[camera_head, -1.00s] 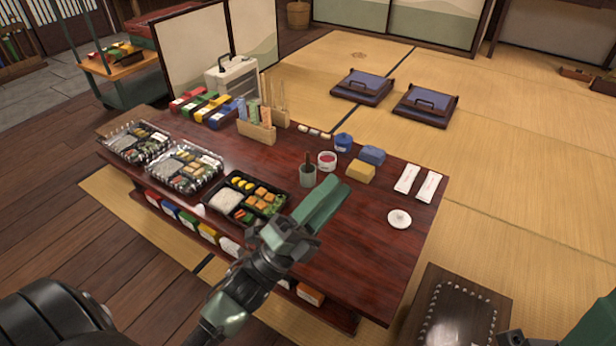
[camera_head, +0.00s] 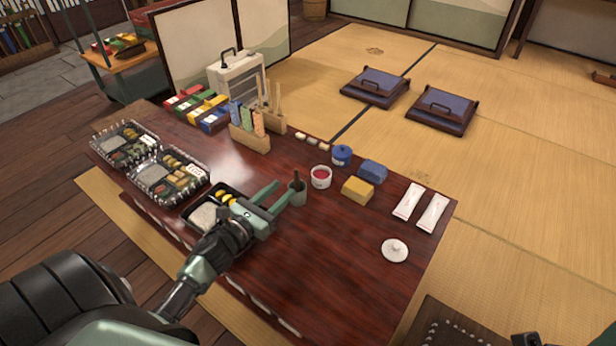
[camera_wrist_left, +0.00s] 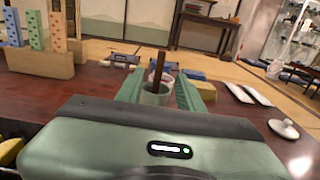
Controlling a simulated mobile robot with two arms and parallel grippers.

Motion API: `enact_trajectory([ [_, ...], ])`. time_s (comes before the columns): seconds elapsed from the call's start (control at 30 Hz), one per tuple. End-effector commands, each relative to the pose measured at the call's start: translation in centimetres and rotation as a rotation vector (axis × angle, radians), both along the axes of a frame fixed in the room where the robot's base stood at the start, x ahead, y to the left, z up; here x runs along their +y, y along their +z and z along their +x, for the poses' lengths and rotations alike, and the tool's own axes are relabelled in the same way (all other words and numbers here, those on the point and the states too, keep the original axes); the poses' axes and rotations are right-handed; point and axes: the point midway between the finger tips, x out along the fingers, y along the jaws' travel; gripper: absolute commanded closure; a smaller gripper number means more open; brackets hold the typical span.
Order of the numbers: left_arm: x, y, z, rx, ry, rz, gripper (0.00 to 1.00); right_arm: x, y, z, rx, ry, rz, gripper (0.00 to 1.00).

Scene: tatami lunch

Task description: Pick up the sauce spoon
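The sauce spoon shows as a dark brown handle (camera_head: 297,179) standing up out of a small grey-green cup (camera_head: 298,196) on the low table. Its lower end is hidden inside the cup. My left gripper (camera_head: 283,194) is open, with its two green fingers pointing at the cup from the left. In the left wrist view the spoon handle (camera_wrist_left: 158,66) and the cup (camera_wrist_left: 155,95) show between the spread fingers (camera_wrist_left: 162,85). The fingers look apart from the handle. I cannot make out my right gripper.
A white pot with red contents (camera_head: 321,177), a blue lidded pot (camera_head: 342,155) and a yellow block (camera_head: 357,190) stand right of the cup. A bento box (camera_head: 190,222) lies partly under my left arm. A white lid (camera_head: 395,250) lies on clear tabletop.

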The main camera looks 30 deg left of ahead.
Motion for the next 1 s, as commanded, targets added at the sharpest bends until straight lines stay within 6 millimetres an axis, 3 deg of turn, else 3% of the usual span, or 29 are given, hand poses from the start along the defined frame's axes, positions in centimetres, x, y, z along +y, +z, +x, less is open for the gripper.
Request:
enact_trajectory([
  [0.6,-0.5,0.8,7.3,0.0,0.0,0.006,0.63,0.1,-0.4,0.3,-0.037,-0.001,-0.004,0.64],
  [0.9,-0.6,0.9,7.7,0.002,0.001,0.005,0.63,0.2,-0.1,0.3,-0.045,-0.002,-0.005,0.64],
  [1.0,-0.6,0.9,7.7,0.002,0.001,0.005,0.91,0.2,-0.1,0.3,-0.045,-0.002,-0.005,0.64],
])
